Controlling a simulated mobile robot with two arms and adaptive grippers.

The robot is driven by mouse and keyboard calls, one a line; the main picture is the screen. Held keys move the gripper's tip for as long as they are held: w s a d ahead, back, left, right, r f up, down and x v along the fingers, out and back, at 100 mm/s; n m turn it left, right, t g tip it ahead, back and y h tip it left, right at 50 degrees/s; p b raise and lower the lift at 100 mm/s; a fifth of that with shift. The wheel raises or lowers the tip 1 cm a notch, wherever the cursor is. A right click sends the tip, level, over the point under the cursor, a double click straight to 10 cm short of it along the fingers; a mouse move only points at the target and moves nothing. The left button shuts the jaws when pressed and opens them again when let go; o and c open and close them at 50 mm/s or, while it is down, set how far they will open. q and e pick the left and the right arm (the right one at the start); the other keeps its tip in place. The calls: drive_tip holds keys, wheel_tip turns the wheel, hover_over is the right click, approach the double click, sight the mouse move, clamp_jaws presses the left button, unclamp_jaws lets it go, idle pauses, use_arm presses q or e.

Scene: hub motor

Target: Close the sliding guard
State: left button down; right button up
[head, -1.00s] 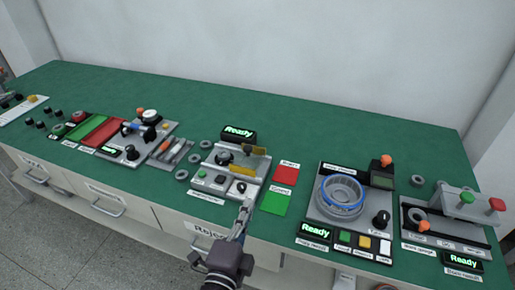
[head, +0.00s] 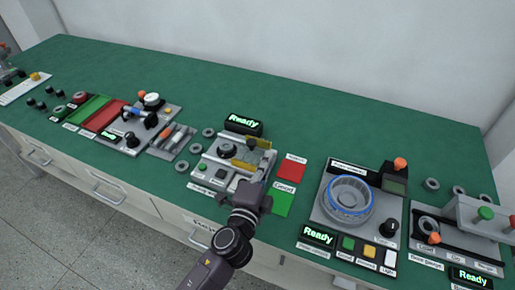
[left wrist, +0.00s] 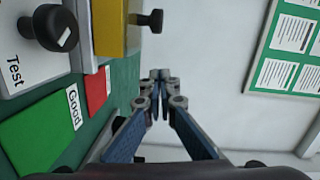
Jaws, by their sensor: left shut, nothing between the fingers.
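The tester station (head: 205,172) stands mid-bench with a black round part, small buttons and yellow pieces (head: 262,143) at its back right. I take the yellow pieces to be the sliding guard; how far it is open I cannot tell. In the left wrist view a yellow block (left wrist: 110,28) with a black knob (left wrist: 150,20) shows at the top. My left gripper (left wrist: 160,88) is shut and empty, its fingertips apart from the knob in that picture. In the head view its wrist covers the station's front right corner, and the fingertips are hard to make out. My right gripper is out of view.
A red card (head: 291,168) and green "Good" card (head: 282,202) lie right of the station. A "Ready" display (head: 243,123) stands behind it. A blue-ringed station (head: 349,195) stands farther right; other fixtures stand left. The green bench (head: 330,125) is clear at the back.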

sight(257, 158)
use_arm(q)
drive_tip(key=w, duration=0.1)
drive_tip(key=w+a, duration=0.2)
drive_tip(key=shift+w+a+f+p, duration=0.2)
drive_tip(key=shift+f+p, duration=0.05)
drive_tip(key=shift+p, duration=0.15)
drive_tip(key=shift+w+a, duration=0.15)
drive_tip(key=shift+a, duration=0.15)
drive_tip(key=shift+f, duration=0.1)
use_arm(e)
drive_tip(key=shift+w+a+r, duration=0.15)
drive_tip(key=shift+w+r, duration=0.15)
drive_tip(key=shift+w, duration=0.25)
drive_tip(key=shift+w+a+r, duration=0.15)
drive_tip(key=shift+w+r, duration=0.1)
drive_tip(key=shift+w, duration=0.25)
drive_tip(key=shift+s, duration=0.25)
use_arm(q)
drive_tip(key=w+a, duration=0.1)
drive_tip(key=a, duration=0.2)
drive_tip(key=w+a, duration=0.1)
drive_tip(key=a, duration=0.2)
drive_tip(key=w+a, duration=0.1)
drive_tip(key=a, duration=0.2)
drive_tip(key=shift+w, duration=0.35)
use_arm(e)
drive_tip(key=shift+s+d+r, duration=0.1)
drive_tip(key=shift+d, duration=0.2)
use_arm(q)
drive_tip(key=shift+w+a, duration=0.1)
